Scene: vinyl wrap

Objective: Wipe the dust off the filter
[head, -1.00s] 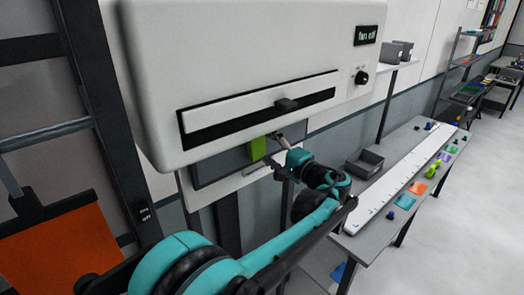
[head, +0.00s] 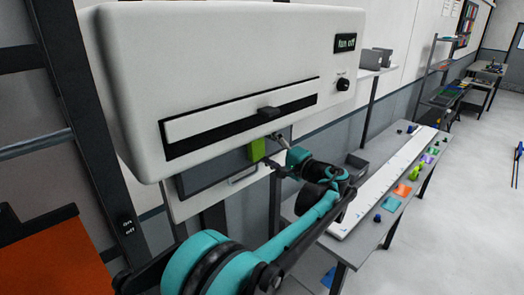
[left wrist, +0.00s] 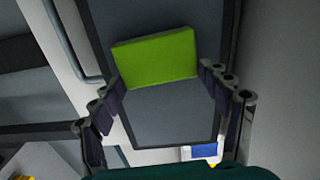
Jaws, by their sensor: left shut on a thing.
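The filter (head: 212,173) is a flat dark grey panel under the white wall machine in the head view. It also fills the middle of the left wrist view (left wrist: 170,115). My left gripper (left wrist: 165,80) is shut on a bright green block (left wrist: 155,57), which looks like a wiping pad. In the head view the green block (head: 257,149) is against or very close to the filter's right part, just under the machine. I cannot tell whether it touches. No dust is clearly visible on the filter. My right gripper is not in view.
A dark upright post (head: 95,110) stands at the left, near an orange panel (head: 50,262). A long table (head: 350,243) with small coloured items stands at the right.

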